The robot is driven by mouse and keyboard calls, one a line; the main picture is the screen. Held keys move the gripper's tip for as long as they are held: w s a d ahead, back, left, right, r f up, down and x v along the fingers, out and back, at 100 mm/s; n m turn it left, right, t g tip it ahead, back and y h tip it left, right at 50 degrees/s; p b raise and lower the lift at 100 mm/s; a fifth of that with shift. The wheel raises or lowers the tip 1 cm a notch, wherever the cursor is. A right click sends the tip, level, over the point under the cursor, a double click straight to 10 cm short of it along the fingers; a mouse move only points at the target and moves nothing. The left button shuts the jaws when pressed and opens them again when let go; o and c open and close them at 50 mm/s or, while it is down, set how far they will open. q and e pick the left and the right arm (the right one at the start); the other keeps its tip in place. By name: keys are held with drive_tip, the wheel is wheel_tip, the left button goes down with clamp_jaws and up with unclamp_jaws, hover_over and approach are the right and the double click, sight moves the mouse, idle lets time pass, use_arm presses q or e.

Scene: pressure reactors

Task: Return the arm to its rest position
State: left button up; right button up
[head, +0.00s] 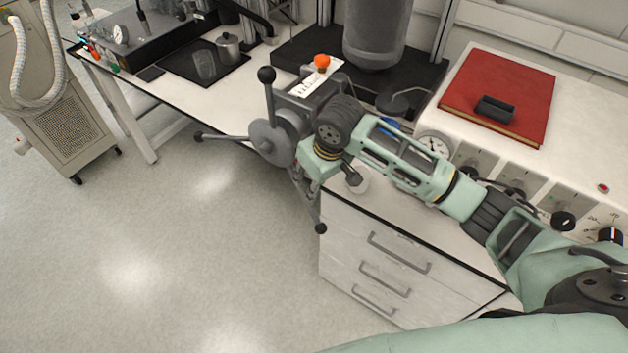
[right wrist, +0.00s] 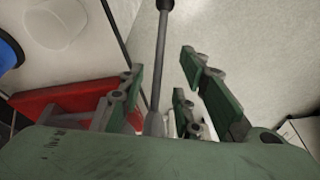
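My right arm comes in from the right in the head view, bent at the wrist. Its gripper (head: 309,190) points down beside a grey three-spoked hand wheel (head: 268,140) with dark ball knobs, and its fingertips are partly hidden there. In the right wrist view, the gripper's green fingers (right wrist: 160,95) stand apart. A grey spoke (right wrist: 160,60) of the wheel lies in the gap between them, with a dark knob at its top. I see a gap on both sides of the spoke. My left gripper is in neither view.
A bench with white drawers (head: 372,265) stands under the arm. A pressure gauge (head: 433,146) and control panel are close to the forearm. A red book (head: 500,95) lies on the white cabinet. A grey cylinder (head: 376,35) stands behind.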

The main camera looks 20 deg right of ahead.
drive_tip(key=shift+a+f, duration=0.1)
